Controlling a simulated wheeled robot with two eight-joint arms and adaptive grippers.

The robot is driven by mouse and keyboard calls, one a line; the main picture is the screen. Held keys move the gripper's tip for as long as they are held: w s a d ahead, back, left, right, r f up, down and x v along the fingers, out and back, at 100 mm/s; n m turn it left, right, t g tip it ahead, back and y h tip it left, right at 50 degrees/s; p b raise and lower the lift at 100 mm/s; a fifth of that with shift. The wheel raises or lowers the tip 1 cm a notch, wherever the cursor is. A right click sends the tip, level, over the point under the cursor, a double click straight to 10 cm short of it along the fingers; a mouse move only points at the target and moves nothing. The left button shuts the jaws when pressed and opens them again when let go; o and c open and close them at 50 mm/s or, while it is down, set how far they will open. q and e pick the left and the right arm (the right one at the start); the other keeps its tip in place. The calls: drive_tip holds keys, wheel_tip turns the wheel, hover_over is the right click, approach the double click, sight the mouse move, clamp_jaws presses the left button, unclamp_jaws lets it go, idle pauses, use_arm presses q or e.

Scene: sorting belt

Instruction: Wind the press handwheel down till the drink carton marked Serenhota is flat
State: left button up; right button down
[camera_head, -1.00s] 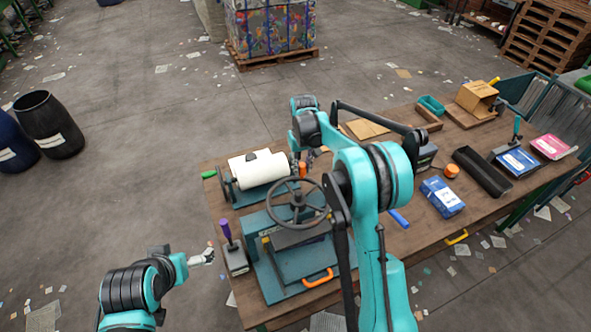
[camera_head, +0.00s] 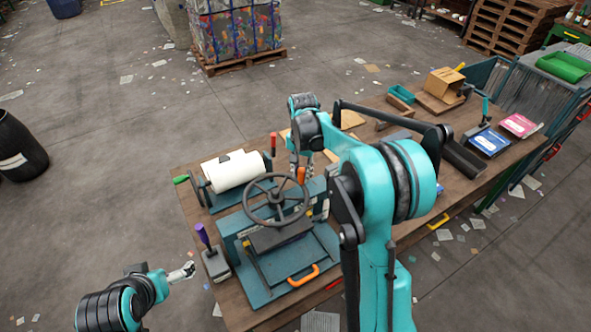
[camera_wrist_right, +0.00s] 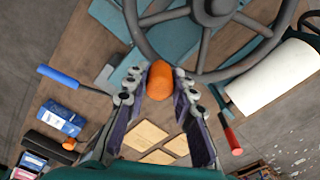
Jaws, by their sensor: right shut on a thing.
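The press (camera_head: 262,287) is a teal frame with a dark grey handwheel (camera_head: 249,207) on top, above a dark press plate (camera_head: 283,236). The wheel's orange knob (camera_head: 301,175) is at its far right side. My right gripper (camera_wrist_right: 160,86) is shut on this knob in the right wrist view, one finger on each side. No carton marked Serenhota can be made out; the space under the plate is hidden. My left gripper (camera_head: 188,271) is left of the press, away from everything; its finger opening is too small to tell.
A white roller (camera_head: 230,171) stands behind the press and a purple-handled lever (camera_head: 202,236) to its left. A blue carton (camera_wrist_right: 60,119) lies on the bench, its label unreadable. My right arm covers part of the bench. Blue and pink packs lie farther right.

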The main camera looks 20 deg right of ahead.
sight(300, 214)
drive_tip(key=s+m, duration=0.1)
drive_tip(key=m, duration=0.1)
drive_tip(key=s+m, duration=0.1)
drive_tip(key=s, duration=0.1)
drive_tip(key=shift+s+d+m+b, duration=0.2)
drive_tip(key=shift+m+b, duration=0.2)
drive_tip(key=s+m, duration=0.3)
drive_tip(key=shift+a+m, duration=0.3)
drive_tip(key=shift+a, duration=0.05)
drive_tip(key=s+a+m, duration=0.1)
drive_tip(key=m, duration=0.1)
drive_tip(key=s+a+m+b, duration=0.1)
drive_tip(key=s+m, duration=0.1)
drive_tip(key=shift+s, duration=0.1)
drive_tip(key=shift+s+a+m, duration=0.4)
drive_tip(key=shift+a+m, duration=0.15)
drive_tip(key=shift+m, duration=0.25)
drive_tip(key=shift+s+a+m, duration=0.35)
drive_tip(key=shift+a+m, duration=0.15)
drive_tip(key=shift+m, duration=0.3)
drive_tip(key=c, duration=1.3)
unclamp_jaws()
drive_tip(key=shift+a, duration=0.1)
drive_tip(key=shift+o, duration=0.2)
